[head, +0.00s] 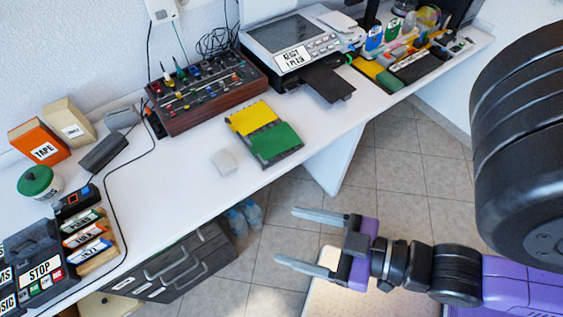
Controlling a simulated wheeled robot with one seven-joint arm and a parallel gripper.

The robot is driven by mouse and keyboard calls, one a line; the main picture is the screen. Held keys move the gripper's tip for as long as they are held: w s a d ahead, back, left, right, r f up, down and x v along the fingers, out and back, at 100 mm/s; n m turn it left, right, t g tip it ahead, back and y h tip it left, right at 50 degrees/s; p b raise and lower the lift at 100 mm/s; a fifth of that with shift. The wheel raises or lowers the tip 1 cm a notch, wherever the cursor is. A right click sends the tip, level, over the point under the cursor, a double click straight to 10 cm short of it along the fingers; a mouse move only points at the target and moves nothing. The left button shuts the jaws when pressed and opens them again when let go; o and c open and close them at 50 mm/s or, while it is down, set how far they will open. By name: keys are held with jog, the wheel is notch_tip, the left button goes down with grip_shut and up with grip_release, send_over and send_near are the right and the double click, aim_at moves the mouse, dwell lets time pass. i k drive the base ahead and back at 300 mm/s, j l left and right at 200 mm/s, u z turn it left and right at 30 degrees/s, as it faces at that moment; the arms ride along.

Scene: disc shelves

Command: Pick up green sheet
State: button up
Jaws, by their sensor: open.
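The green sheet (275,142) lies on the white desk near its front edge, in the middle of the head view. It lies against a yellow sheet (251,117) behind it, and a dark grey edge shows beneath both. My gripper (284,237) is open and empty. It is in front of the desk, over the floor, below and apart from the green sheet, with its two fingers pointing left.
A brown mixer box with knobs (207,91) and a grey machine (297,45) stand behind. Black drawers (178,268) are under the desk. Bare desktop (170,190) lies to the left.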

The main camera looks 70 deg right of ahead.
aim_at(270, 143)
jog(key=k+l+u, duration=0.15)
jog(key=l, duration=0.25)
jog(key=l+u, duration=0.15)
jog(key=l, duration=0.2)
jog(key=k+l+u, duration=0.15)
jog(key=l, duration=0.2)
jog(key=k+l+u, duration=0.15)
jog(key=k+l, duration=0.1)
jog(key=l, duration=0.1)
